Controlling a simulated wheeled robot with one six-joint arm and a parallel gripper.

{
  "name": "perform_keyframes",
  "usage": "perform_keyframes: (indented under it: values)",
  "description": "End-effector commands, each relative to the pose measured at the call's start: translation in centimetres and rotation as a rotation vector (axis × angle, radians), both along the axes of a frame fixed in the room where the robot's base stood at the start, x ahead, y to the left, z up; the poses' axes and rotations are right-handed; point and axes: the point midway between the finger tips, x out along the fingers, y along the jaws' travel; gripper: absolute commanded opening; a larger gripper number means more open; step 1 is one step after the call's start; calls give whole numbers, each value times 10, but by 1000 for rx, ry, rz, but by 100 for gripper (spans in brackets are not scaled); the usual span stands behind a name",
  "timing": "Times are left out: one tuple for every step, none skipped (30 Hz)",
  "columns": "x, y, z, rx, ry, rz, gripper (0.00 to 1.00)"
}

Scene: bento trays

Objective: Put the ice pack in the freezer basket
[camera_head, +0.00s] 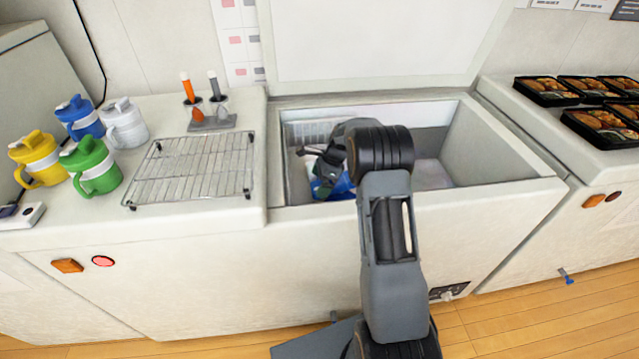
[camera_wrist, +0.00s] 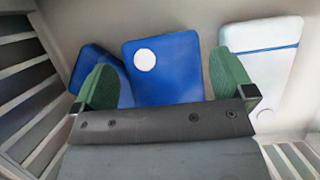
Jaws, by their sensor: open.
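A blue ice pack with a white round spot (camera_wrist: 178,62) lies in the wrist view, between the two green fingertips of my gripper (camera_wrist: 162,66). A white pack with a blue band (camera_wrist: 262,72) is at the right. In the head view my gripper (camera_head: 326,174) is down inside the open chest freezer (camera_head: 470,150), over blue packs (camera_head: 341,187). The white wire freezer basket (camera_head: 308,131) shows at the freezer's left, partly hidden by my arm.
The freezer lid (camera_head: 380,40) stands open behind. A wire rack (camera_head: 195,165) and several coloured jugs (camera_head: 95,165) are on the left counter. Black food trays (camera_head: 545,92) are on the right counter. Slatted walls (camera_wrist: 25,90) border the wrist view's left.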

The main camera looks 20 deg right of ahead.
Motion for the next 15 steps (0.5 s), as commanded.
perform_keyframes:
  values:
    - [0,-4,11,-1,-3,-1,100]
    - [0,-6,16,-1,-5,-2,100]
    - [-1,-9,24,-1,-5,-2,100]
    - [-2,-11,29,-1,-4,-2,100]
    - [-2,-14,35,-1,-4,-2,100]
    - [-3,-17,42,-1,-3,-2,100]
    - [-3,-19,48,-2,-3,-2,100]
    - [-3,-21,53,-2,-3,-2,100]
    - [-4,-24,60,-1,-2,-2,100]
    - [-4,-26,64,-2,-3,-2,100]
    - [-5,-27,69,-2,-3,-2,100]
    - [-5,-30,75,0,-2,-2,100]
    - [-6,-31,78,0,-2,-2,100]
    - [-6,-33,82,0,-2,-2,100]
    - [-7,-35,86,0,-1,-2,100]
